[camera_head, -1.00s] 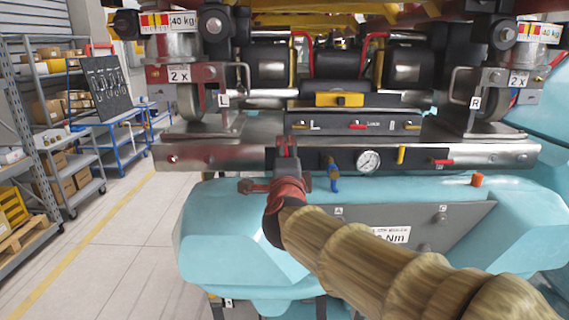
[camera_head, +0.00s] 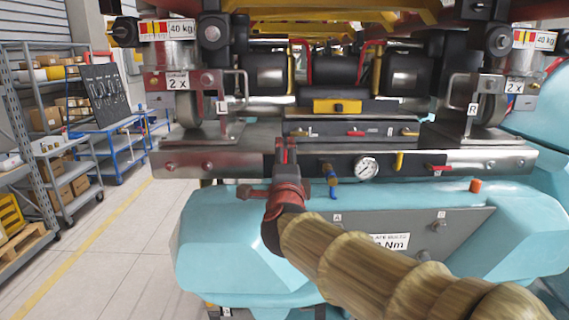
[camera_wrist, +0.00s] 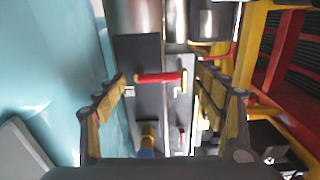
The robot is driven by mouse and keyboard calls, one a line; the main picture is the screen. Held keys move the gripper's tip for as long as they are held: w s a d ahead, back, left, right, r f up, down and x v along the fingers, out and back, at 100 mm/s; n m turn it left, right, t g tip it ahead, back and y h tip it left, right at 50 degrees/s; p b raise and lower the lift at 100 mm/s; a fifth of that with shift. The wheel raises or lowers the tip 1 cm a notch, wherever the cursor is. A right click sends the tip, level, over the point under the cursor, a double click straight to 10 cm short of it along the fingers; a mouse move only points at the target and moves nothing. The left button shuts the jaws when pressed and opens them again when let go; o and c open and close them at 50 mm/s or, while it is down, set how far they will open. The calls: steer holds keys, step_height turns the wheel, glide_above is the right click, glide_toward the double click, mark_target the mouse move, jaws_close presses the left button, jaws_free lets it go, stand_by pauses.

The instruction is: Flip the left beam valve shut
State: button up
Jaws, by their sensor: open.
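The left beam valve has a red handle (camera_wrist: 160,77). In the wrist view it lies crosswise between my fingers, in front of a dark panel (camera_wrist: 137,55). My gripper (camera_head: 286,150) is open, with its fingertips at the left part of the steel beam (camera_head: 225,163) in the head view. The fingers also show on both sides of the red handle in the wrist view. Whether either finger touches the handle cannot be told. In the head view my gripper largely hides this valve.
Right of my gripper on the beam are a brass valve with a blue handle (camera_head: 332,180), a gauge (camera_head: 367,168), a yellow handle (camera_head: 398,160) and another red handle (camera_head: 440,168). A teal body (camera_head: 225,240) bulges below. A small panel (camera_head: 350,130) sits above.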

steer(key=shift+s, duration=0.15)
steer(key=s, duration=1.1)
steer(key=shift+s+a, duration=0.2)
steer(key=shift+s, duration=0.2)
steer(key=s+d+f+n+g+y, duration=0.3)
steer(key=s+f+n+g+y, duration=0.25)
steer(key=s+f+n, duration=0.65)
steer(key=s+d+f+n+g+h, duration=0.5)
steer(key=s+d+f+n+g, duration=0.1)
steer(key=s+d+f, duration=0.7)
steer(key=shift+f+n+g, duration=0.3)
steer(key=shift+f+g, duration=0.15)
steer(key=shift+f, duration=0.5)
